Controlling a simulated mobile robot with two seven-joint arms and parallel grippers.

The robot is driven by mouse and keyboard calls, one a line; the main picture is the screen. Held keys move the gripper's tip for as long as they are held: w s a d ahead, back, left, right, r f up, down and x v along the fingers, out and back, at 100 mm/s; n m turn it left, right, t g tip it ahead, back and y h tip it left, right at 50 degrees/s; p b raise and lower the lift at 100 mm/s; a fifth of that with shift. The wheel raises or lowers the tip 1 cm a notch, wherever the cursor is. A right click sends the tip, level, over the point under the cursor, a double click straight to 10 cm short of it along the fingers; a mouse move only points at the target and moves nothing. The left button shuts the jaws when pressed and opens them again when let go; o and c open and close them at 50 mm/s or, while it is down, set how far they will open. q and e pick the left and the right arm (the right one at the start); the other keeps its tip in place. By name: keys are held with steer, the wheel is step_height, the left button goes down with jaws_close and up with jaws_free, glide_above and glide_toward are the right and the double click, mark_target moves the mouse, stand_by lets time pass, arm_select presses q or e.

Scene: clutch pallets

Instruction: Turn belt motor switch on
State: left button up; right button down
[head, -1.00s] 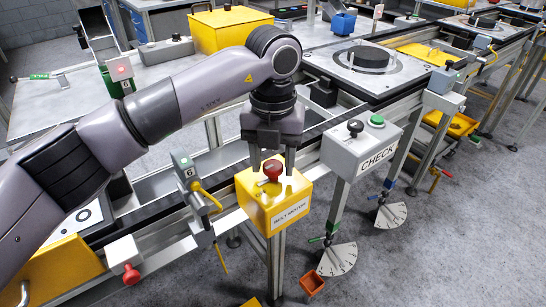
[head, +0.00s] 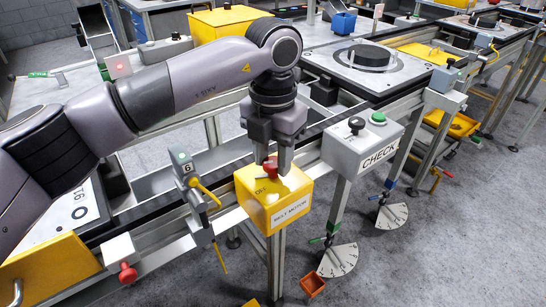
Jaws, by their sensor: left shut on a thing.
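The yellow box labelled BELT MOTOR (head: 288,207) stands on a post in front of the conveyor. A red switch knob (head: 271,169) sits on its top. My left gripper (head: 273,164) points down over the box, with its fingers shut on the red knob, one on each side. The fingers partly hide the knob and the marks on the box top, so I cannot read its setting. My right gripper is not in view.
A grey CHECK box (head: 362,150) with a black knob and a green button stands just right. A box marked 6 (head: 188,168) with a green lamp is to the left. A red knob (head: 128,273) is at lower left.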

arm_select(q)
steer(key=m, duration=0.3)
steer(key=shift+m, duration=0.4)
steer(key=m, duration=0.3)
steer(key=shift+r+m+b, duration=0.1)
steer(key=shift+m+b, duration=0.2)
steer(key=shift+b, duration=0.1)
steer(key=m, duration=0.4)
steer(key=shift+m, duration=0.7)
steer(key=o, duration=1.1)
steer(key=shift+c, duration=0.2)
